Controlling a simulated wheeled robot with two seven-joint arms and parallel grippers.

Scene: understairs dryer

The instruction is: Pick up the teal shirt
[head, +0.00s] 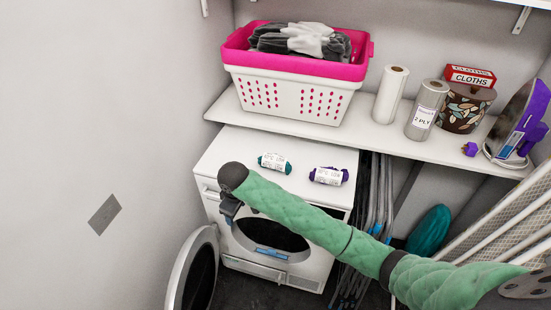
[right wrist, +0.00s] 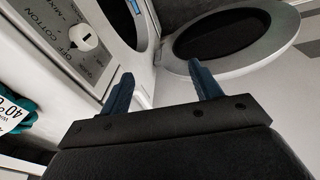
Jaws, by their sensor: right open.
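A teal shirt (head: 275,163), rolled up with a white printed label around it, lies on top of the white dryer (head: 222,154). In the right wrist view part of the teal shirt (right wrist: 22,104) shows at the left edge, outside the jaws. My right gripper (head: 229,208) hangs at the dryer's upper front edge, left of and nearer than the shirt, partly hidden by the wrist. In the right wrist view my right gripper (right wrist: 160,68) is open and empty, its fingers spread in front of the dryer. My left gripper is out of view.
A rolled purple shirt (head: 328,176) lies right of the teal one. The dryer's round door (head: 195,275) stands open at lower left. A shelf (head: 300,128) above holds a pink-and-white basket (head: 290,92), paper rolls and an iron (head: 517,122).

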